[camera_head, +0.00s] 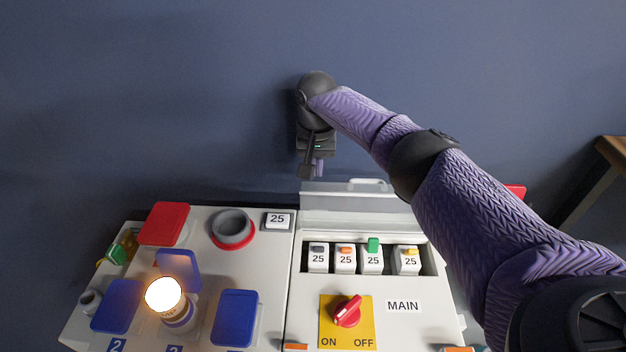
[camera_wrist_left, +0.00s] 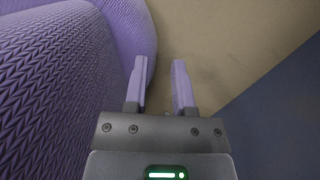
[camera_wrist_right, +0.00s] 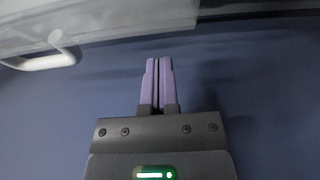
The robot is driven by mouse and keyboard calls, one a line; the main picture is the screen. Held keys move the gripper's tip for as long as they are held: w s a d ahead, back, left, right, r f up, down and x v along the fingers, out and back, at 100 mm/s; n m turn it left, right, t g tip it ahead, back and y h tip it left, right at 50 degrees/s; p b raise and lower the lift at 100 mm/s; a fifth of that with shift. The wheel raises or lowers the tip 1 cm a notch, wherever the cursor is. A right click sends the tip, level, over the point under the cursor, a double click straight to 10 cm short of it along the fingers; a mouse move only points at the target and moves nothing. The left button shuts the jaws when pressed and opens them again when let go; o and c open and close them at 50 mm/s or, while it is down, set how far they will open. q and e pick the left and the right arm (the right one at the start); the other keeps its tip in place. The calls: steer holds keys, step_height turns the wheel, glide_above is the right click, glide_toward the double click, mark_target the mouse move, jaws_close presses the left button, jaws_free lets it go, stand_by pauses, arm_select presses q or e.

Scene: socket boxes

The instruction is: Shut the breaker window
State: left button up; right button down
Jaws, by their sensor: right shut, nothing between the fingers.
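The breaker window (camera_head: 352,205) is a pale see-through cover with a white handle on its top edge, standing raised at the back of the white box. Under it, several breakers (camera_head: 345,258) lie uncovered in their slot. My right gripper (camera_head: 318,172) is shut and empty, behind the window's upper left corner and apart from it. In the right wrist view, the right gripper (camera_wrist_right: 158,62) has its fingers together, with the window's handle (camera_wrist_right: 45,52) to the upper left. My left gripper (camera_wrist_left: 160,72) shows only in its wrist view, open and empty.
A red rotary switch (camera_head: 347,311) on a yellow plate sits in front of the breakers. The left box holds blue socket covers (camera_head: 235,318), a red cover (camera_head: 164,223) and a glowing bulb (camera_head: 163,295). A dark blue wall stands behind. A wooden table (camera_head: 610,160) is at right.

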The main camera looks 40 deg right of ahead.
arm_select(q)
steer(key=shift+w+r, duration=0.35)
steer(key=shift+w, duration=0.35)
arm_select(e)
steer(key=shift+s+a+r, duration=0.4)
steer(key=shift+s+a, duration=0.1)
steer(key=shift+s, duration=0.15)
steer(key=shift+s+a+r, duration=0.4)
steer(key=shift+s+a, duration=0.1)
steer(key=shift+s, duration=0.15)
arm_select(q)
steer(key=shift+s, duration=0.1)
